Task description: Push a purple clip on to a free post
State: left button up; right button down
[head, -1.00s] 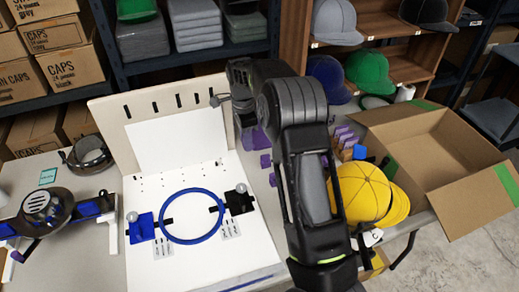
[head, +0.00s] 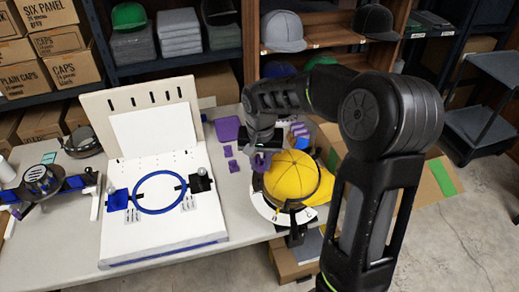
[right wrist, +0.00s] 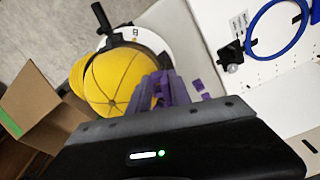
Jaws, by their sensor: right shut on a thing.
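My right gripper (head: 262,158) is shut on a purple clip (right wrist: 165,88), near the back left of a yellow cap. In the right wrist view, purple parts stick out beyond the dark gripper body, and the fingers cannot be told clearly from the clip. Two small purple pieces (head: 230,158) lie on the table just left of the gripper in the head view. A larger purple piece (head: 227,129) lies behind them. I cannot make out a free post for certain. My left gripper is not in view.
The yellow cap (head: 292,176) sits on a white round holder at the table's right edge. A white board with a blue hoop (head: 160,192) stands left. Bare table (head: 240,205) lies between board and cap.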

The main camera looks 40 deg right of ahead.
jog(key=shift+s+f+n, duration=0.25)
jog(key=shift+s+n, duration=0.05)
jog(key=shift+n, duration=0.3)
jog(key=shift+w+f+n, duration=0.1)
jog(key=shift+w+n, duration=0.45)
jog(key=shift+n, duration=0.15)
jog(key=shift+s, duration=0.1)
jog(key=shift+s, duration=0.1)
jog(key=shift+f, duration=0.1)
jog(key=shift+w+d+f+b, duration=0.1)
jog(key=shift+w+f+b, duration=0.15)
jog(key=shift+f+b, duration=0.85)
jog(key=shift+w+d+f+b, duration=0.1)
jog(key=shift+w+f+b, duration=0.1)
jog(key=shift+f+b, duration=0.9)
jog(key=shift+w+d+f+b, duration=0.1)
jog(key=shift+w+f+b, duration=0.35)
jog(key=shift+f, duration=1.1)
